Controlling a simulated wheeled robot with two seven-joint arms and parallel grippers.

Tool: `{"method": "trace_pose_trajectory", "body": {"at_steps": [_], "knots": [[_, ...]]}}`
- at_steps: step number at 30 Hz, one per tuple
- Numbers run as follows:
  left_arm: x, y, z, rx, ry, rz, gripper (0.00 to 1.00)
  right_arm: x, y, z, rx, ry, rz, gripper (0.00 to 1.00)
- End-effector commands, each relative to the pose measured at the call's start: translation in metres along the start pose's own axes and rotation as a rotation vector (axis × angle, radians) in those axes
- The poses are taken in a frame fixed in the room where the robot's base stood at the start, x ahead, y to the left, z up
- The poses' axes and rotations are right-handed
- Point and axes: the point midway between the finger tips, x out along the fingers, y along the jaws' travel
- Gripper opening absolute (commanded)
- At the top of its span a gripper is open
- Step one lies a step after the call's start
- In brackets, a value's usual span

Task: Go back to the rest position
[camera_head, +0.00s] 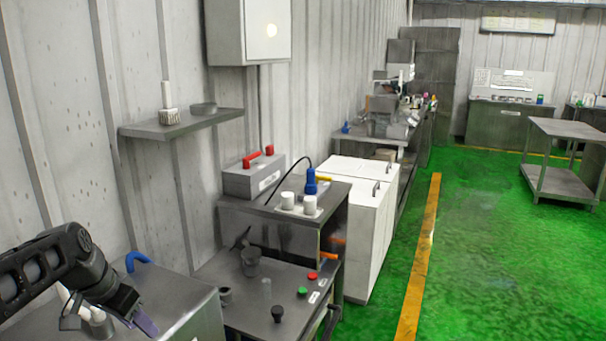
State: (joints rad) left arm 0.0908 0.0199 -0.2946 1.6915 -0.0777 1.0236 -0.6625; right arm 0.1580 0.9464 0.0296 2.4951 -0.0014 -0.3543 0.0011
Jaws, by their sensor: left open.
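My left arm comes in from the left edge. My left gripper (142,322) is at the lower left, above the grey metal cabinet top (180,300). Its fingers point down and to the right, and I see nothing held between them. My right gripper is not in view.
A metal bench (250,300) with red and green buttons stands right of the gripper. A grey toolbox (253,177) sits on a raised shelf behind it. A wall shelf (180,124) juts out above.

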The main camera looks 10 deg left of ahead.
Motion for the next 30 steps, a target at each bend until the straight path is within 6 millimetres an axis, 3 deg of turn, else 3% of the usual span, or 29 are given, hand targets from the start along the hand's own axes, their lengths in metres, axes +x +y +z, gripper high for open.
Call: {"method": "trace_pose_trajectory", "body": {"at_steps": [8,11,15,19,21,24,27,30], "knots": [[0.104,0.043,0.002,-0.042,-0.046,0.038,0.42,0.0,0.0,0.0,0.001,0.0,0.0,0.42],[0.157,0.074,0.013,-0.069,-0.071,0.062,0.42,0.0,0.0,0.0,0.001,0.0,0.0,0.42],[0.243,0.138,0.052,-0.136,-0.117,0.111,0.42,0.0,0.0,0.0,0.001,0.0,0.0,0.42],[0.304,0.207,0.109,-0.214,-0.164,0.159,0.42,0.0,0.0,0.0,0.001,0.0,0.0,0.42],[0.327,0.246,0.145,-0.261,-0.191,0.186,0.42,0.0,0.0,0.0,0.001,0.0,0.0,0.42],[0.343,0.295,0.194,-0.331,-0.227,0.219,0.42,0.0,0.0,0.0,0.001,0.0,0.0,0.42],[0.347,0.332,0.234,-0.389,-0.256,0.243,0.42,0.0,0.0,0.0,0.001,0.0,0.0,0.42],[0.345,0.354,0.258,-0.43,-0.273,0.257,0.42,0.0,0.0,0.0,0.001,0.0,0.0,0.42]]}}
